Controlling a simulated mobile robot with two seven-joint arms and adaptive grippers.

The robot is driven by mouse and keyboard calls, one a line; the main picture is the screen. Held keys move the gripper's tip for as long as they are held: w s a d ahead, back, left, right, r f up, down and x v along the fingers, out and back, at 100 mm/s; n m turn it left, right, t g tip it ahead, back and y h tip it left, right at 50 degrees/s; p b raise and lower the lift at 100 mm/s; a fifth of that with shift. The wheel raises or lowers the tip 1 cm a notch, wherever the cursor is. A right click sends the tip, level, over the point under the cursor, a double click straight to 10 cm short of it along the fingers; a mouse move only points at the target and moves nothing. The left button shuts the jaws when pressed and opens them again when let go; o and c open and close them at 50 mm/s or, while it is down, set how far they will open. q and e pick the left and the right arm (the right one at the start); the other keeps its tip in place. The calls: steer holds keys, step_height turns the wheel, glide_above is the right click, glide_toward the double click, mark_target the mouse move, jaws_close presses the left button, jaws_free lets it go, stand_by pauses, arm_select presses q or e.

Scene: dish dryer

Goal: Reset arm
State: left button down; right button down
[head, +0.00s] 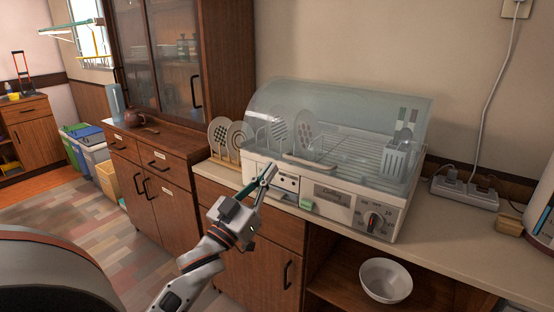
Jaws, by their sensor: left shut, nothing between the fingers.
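My left gripper (266,176) is shut and empty, with its fingers pointing up and to the right. It is in front of the left end of the dish dryer (340,198); I cannot tell whether it touches the front panel. The dryer stands on the counter under a clear curved cover (385,103). Inside it, plates (303,130) stand upright on the left and a white cutlery holder (396,158) is on the right. My right gripper is not in view.
Two plates (219,133) stand in a rack left of the dryer. A power strip (464,192) lies to its right. A white bowl (386,280) sits on the open shelf below the counter. A brown teapot (133,117) is on the left cabinet. The counter's front strip is mostly bare.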

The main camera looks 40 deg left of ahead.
arm_select(q)
steer(key=shift+v, duration=1)
steer(key=shift+w+f, duration=0.1)
steer(key=shift+f, duration=0.05)
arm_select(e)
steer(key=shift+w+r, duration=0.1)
